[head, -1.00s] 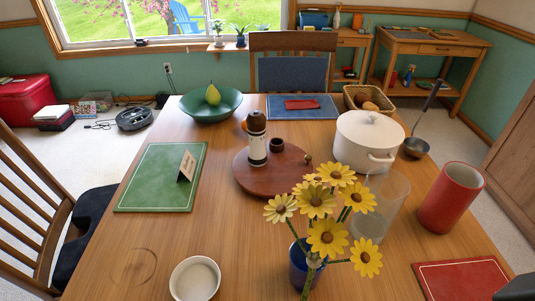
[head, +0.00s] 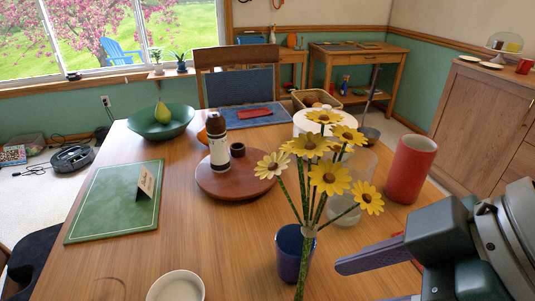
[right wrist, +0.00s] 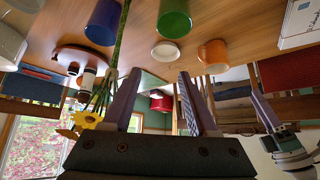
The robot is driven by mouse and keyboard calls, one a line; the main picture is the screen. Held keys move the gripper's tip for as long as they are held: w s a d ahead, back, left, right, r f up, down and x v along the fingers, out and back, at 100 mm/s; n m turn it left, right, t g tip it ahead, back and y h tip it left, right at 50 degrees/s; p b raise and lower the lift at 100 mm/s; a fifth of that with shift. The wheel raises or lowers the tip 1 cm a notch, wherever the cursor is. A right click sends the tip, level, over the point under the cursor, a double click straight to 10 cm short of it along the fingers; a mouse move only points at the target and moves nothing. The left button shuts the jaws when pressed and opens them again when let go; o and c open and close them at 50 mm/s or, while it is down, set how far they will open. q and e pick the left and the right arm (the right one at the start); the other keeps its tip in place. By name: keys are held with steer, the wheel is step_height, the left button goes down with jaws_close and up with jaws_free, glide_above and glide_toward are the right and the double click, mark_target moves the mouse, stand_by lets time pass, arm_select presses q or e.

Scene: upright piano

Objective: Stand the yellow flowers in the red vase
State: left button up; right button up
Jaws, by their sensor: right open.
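The yellow flowers (head: 318,172) stand upright in the head view, their green stems passing in front of a dark blue cup (head: 293,252). The stem ends are out of frame, so I cannot tell what supports them. The flowers (right wrist: 86,119) also show in the right wrist view, left of the fingers. The red vase (head: 410,168) stands upright at the table's right side. My right gripper (head: 365,281) is open and empty at lower right, apart from the flowers; its fingers (right wrist: 160,74) show in the wrist view. Part of my left gripper (right wrist: 265,112) shows there; its jaw state is unclear.
A clear glass (head: 351,185) stands between flowers and red vase, and a white pot (head: 308,122) lies behind the blooms. A round wooden tray (head: 235,186) holds a bottle (head: 218,148). A white bowl (head: 176,287) is at the front. The table between bowl and green mat (head: 112,203) is clear.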

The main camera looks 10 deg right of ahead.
mark_target(307, 247)
steer(key=w+d+f+n+y+b, duration=0.1)
steer(key=w+d+f+b, duration=0.1)
steer(key=w+d+b, duration=0.4)
steer(key=shift+t, duration=0.3)
steer(key=x, duration=0.6)
steer(key=b+x, duration=0.1)
steer(key=x, duration=0.2)
steer(key=shift+w+a+r, duration=0.1)
steer(key=shift+w+a, duration=0.2)
steer(key=shift+a, duration=0.2)
arm_select(q)
step_height(307, 247, down, 8)
steer(key=shift+f, duration=0.15)
steer(key=shift+a, duration=0.15)
arm_select(e)
jaws_close()
